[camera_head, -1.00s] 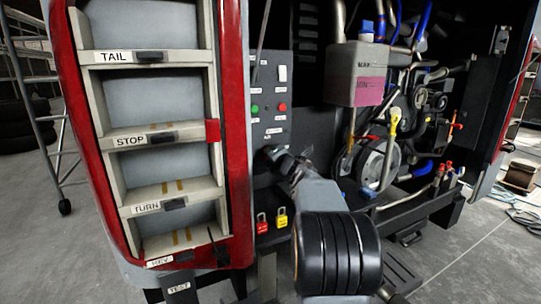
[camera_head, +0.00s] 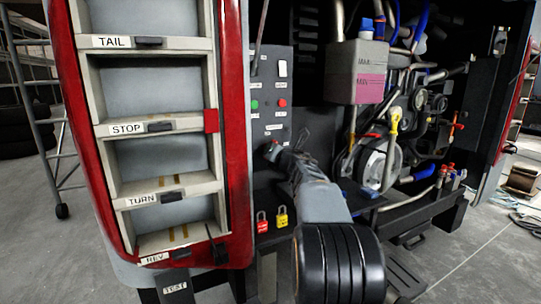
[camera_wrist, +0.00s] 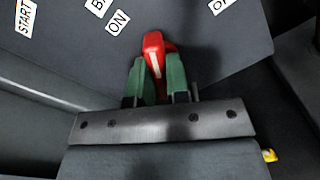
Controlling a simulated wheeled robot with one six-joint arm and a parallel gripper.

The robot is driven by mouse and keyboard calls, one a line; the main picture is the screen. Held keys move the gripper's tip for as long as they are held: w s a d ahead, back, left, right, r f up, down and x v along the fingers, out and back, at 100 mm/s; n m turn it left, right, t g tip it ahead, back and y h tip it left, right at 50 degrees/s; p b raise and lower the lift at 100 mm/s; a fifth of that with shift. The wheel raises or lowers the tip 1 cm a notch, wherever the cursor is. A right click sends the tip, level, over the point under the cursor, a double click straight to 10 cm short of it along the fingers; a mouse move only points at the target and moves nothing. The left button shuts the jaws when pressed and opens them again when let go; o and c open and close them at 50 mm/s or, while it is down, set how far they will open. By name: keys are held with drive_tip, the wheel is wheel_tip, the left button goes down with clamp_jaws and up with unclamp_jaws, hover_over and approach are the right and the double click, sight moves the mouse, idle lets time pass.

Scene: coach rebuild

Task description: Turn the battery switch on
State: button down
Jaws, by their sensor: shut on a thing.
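The battery switch's red handle (camera_wrist: 153,42), marked with a white line, shows in the wrist view. My gripper (camera_wrist: 158,64) is shut on it, with a green finger on each side. The white line runs nearly upright in that view. An ON label (camera_wrist: 118,22) lies up and left of the handle, and a partly cut-off label starting with O (camera_wrist: 220,5) lies up and right. In the head view my gripper (camera_head: 273,151) is at the lower part of the grey panel (camera_head: 268,125). My gripper and arm hide most of the handle there.
A green button (camera_head: 254,104), a red button (camera_head: 282,102) and a white rocker (camera_head: 282,69) sit higher on the panel. Red (camera_head: 262,222) and yellow (camera_head: 282,216) padlocks hang below. The engine bay with a pink-filled tank (camera_head: 369,88) is to the right, labelled shelves (camera_head: 160,125) to the left.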

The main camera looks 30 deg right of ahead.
drive_tip(key=shift+n, duration=0.4)
drive_tip(key=shift+f+b, duration=0.1)
drive_tip(key=shift+b, duration=0.25)
drive_tip(key=n+b, duration=0.2)
drive_tip(key=n, duration=0.1)
drive_tip(key=shift+n+b, duration=0.85)
drive_tip(key=shift+n, duration=0.65)
drive_tip(key=c, duration=0.9)
unclamp_jaws()
